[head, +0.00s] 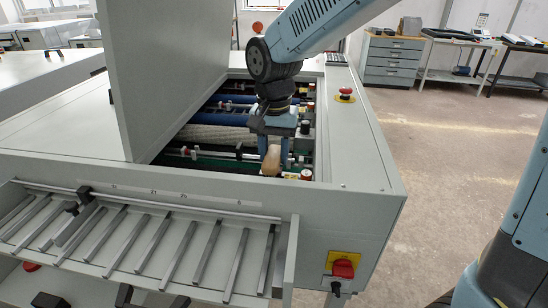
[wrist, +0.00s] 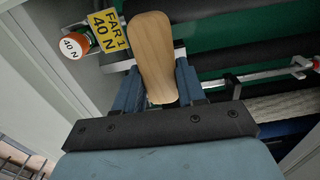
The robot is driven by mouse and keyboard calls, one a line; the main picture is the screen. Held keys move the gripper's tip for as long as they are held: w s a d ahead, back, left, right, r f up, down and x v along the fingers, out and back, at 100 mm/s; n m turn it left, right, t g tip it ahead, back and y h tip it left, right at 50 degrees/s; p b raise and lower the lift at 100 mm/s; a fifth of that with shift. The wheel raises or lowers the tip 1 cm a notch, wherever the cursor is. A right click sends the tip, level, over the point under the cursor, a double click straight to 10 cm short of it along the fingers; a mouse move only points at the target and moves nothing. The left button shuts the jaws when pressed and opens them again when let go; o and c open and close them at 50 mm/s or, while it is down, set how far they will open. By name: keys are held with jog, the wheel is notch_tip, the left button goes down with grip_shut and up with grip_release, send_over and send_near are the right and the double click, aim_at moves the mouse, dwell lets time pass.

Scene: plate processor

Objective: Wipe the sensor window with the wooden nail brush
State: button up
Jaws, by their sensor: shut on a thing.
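The wooden nail brush (head: 271,161) is a light brown, rounded block inside the open machine, near the right front of the opening. It also shows in the wrist view (wrist: 153,50), where its smooth wooden back faces the camera. My gripper (head: 273,144) points down into the opening and is shut on the brush, with a blue finger on each side in the wrist view (wrist: 158,82). The bristles are hidden beneath the wood. I cannot make out the sensor window; the brush and fingers cover part of the area below. Whether the brush touches anything there is unclear.
A yellow "FAR 1 40 N" label (wrist: 108,31) and a round 40 N knob (wrist: 73,45) sit left of the brush. Rollers and rails (head: 215,133) cross the opening. A raised lid (head: 165,75) stands at left. The machine's right rim (head: 362,150) is bare beside a red button (head: 346,92).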

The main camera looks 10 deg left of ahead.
aim_at(276, 152)
jog(key=shift+d+r, duration=0.1)
jog(key=shift+r, duration=2.85)
jog(key=shift+w+d, duration=0.1)
